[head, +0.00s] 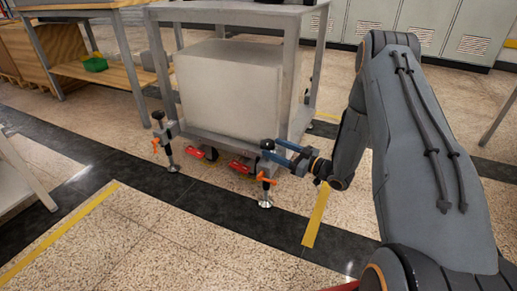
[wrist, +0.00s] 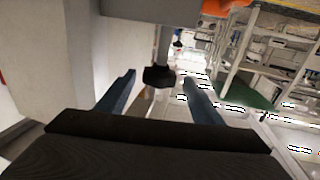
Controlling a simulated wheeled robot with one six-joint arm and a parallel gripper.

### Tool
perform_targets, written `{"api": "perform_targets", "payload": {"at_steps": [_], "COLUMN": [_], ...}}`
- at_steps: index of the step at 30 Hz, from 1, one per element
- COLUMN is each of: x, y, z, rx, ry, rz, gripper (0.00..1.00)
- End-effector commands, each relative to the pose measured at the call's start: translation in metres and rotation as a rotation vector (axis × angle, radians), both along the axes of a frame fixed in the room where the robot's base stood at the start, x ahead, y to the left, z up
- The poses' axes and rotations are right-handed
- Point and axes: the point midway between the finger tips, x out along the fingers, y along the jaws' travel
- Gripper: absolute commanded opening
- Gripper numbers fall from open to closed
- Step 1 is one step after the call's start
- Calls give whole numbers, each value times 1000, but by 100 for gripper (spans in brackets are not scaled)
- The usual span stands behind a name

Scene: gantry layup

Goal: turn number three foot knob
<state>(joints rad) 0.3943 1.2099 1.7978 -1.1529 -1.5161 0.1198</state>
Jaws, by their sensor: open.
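A grey metal cart (head: 222,140) stands on levelling feet, each with a black knob on top. The near right foot's black knob (head: 267,144) is at the tips of my gripper (head: 271,149), whose blue fingers reach in from the right. In the wrist view the black knob (wrist: 158,78) appears between the two open fingertips of my gripper (wrist: 160,84). Whether the fingers touch it cannot be told. The near left foot has another black knob (head: 158,115). No number is readable on either foot.
The cart carries a large pale block (head: 228,90) on its lower shelf. Orange levers (head: 265,179) and red-topped casters (head: 238,164) sit low by the feet. A wooden bench (head: 105,75) stands left. Speckled floor in front is clear.

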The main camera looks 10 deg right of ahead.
Motion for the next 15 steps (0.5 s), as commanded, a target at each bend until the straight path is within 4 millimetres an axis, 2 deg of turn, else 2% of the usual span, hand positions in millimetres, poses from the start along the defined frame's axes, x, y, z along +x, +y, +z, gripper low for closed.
{"api": "perform_targets", "payload": {"at_steps": [5, 15], "x": [10, 47], "y": [7, 42], "z": [-4, -4], "rx": [3, 1], "ry": [-2, 0], "rz": [-2, -3], "gripper": [61, 61]}}
